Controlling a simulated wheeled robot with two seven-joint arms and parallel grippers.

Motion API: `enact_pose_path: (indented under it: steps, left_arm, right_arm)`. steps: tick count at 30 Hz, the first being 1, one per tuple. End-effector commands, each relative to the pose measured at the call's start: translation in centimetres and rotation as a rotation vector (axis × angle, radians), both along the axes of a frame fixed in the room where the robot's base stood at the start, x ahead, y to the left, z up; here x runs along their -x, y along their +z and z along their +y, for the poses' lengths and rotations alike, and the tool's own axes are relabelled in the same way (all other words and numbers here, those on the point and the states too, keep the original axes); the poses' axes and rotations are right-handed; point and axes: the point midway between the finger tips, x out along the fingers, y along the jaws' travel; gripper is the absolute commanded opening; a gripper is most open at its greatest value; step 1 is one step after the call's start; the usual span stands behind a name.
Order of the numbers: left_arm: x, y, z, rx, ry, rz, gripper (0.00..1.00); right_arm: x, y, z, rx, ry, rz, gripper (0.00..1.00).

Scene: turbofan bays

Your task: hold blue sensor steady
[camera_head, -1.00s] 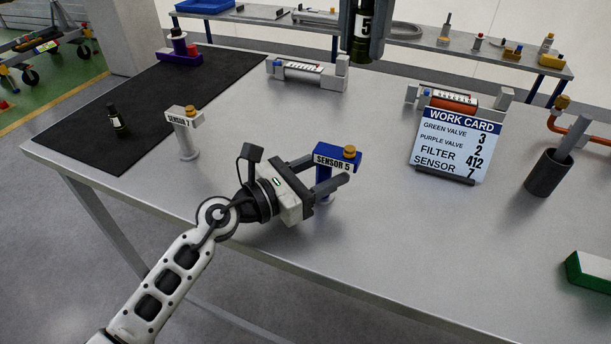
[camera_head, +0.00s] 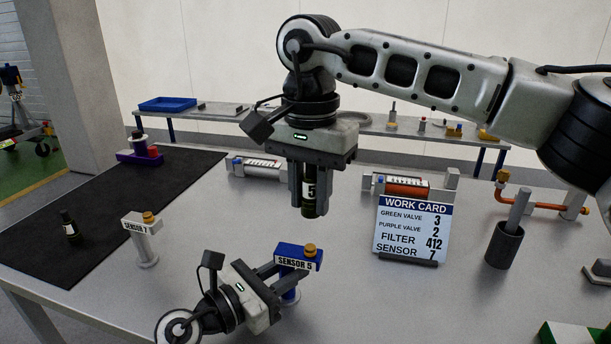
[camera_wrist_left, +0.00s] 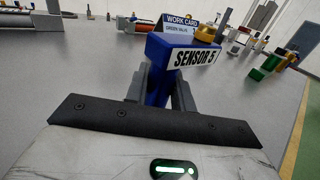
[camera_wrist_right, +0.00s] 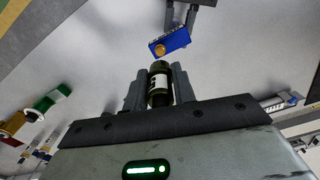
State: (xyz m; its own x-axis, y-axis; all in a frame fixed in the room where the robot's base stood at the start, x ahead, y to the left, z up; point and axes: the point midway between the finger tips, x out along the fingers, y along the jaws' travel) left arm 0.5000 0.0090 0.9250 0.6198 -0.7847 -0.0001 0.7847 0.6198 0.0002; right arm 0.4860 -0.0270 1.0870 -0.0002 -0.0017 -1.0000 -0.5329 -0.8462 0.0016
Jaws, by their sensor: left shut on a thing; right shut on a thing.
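The blue sensor (camera_head: 297,256), labelled SENSOR 5 and with an orange-brown knob, stands upright on the grey table. My left gripper (camera_head: 285,278) is shut around its post below the label. In the left wrist view the blue sensor (camera_wrist_left: 184,52) sits between the two fingers (camera_wrist_left: 160,92). My right gripper (camera_head: 309,200) is shut on a dark green cylinder (camera_head: 310,203) marked 5. It holds the cylinder upright above the table, behind the blue sensor. The right wrist view shows the cylinder (camera_wrist_right: 159,84) between the fingers, with the blue sensor (camera_wrist_right: 170,41) beyond it.
A white sensor (camera_head: 143,235), labelled SENSOR 7, stands at left beside a black mat (camera_head: 100,215) bearing a small dark bottle (camera_head: 69,226). A work card (camera_head: 412,230) reads sensor 7. A dark cup (camera_head: 504,245) stands at right. Bare table lies between the card and the blue sensor.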

Motion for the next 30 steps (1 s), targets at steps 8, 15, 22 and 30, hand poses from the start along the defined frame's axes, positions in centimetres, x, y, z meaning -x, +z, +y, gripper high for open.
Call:
enact_pose_path:
  steps: [8,15,22,30]
  left_arm:
    - [0.0,0.0,0.0,-0.001,0.0,0.001,0.0]
    - [0.0,0.0,0.0,-0.001,0.0,0.001,0.0]
    - [0.0,0.0,0.0,-0.001,0.0,0.001,0.0]
    - [0.0,0.0,0.0,-0.001,0.0,0.001,0.0]
  right_arm:
    - [0.1,-1.2,0.0,-0.002,0.001,-0.001,0.03]
    - [0.2,-1.4,0.0,-0.002,0.002,0.0,0.03]
    - [0.1,-2.6,0.0,-0.001,0.001,0.001,0.03]
    - [0.1,-4.5,0.0,-0.001,0.002,0.001,0.03]
